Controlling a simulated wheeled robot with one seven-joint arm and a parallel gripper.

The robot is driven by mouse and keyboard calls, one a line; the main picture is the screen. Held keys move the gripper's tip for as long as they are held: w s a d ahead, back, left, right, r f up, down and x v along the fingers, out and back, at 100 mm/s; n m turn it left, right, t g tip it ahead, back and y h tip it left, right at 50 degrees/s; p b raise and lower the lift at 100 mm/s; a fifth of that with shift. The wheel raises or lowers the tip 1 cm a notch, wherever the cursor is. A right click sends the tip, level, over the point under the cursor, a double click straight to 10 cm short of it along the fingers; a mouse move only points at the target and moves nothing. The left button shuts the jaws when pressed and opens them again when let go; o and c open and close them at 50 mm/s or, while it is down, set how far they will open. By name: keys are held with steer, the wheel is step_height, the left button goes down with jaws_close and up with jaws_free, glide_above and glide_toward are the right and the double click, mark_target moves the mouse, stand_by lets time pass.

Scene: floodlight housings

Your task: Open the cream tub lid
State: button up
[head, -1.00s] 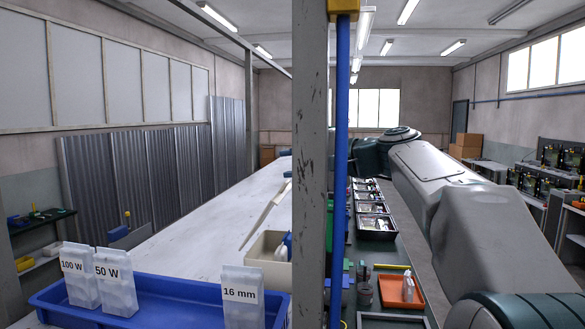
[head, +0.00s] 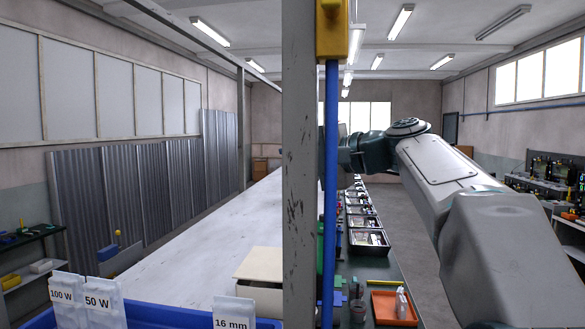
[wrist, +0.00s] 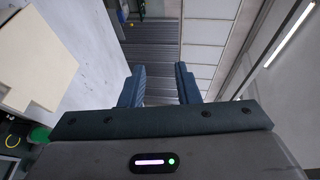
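The cream tub (head: 259,298) stands on the white bench in the head view, left of the grey post, which cuts off its right side. In the wrist view a cream panel that looks like the lid (wrist: 42,50) is at the upper left. My gripper (wrist: 159,86) shows in the wrist view with its two dark fingers apart and nothing between them. The panel is left of the fingers and not touching them. In the head view the post hides my gripper.
A grey post (head: 300,190) and blue pipe (head: 330,200) stand close in front. A blue tray (head: 150,315) with labelled bags (head: 98,301) is at lower left. An orange tray (head: 392,307) and several black bins sit right of the post. The long white bench (head: 195,245) is mostly clear.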

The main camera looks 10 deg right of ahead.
steer(key=shift+s+d+r, duration=0.15)
steer(key=shift+s+r, duration=0.15)
steer(key=shift+r, duration=0.3)
steer(key=shift+s+d+r, duration=0.1)
steer(key=shift+s+r, duration=0.25)
steer(key=shift+r, duration=0.25)
steer(key=shift+s+d+r, duration=0.15)
steer(key=shift+s+r, duration=0.15)
steer(key=shift+r, duration=0.3)
steer(key=b+v, duration=0.2)
steer(key=v, duration=1.1)
steer(key=shift+s+d, duration=0.25)
steer(key=shift+d, duration=0.1)
steer(key=shift+f, duration=0.15)
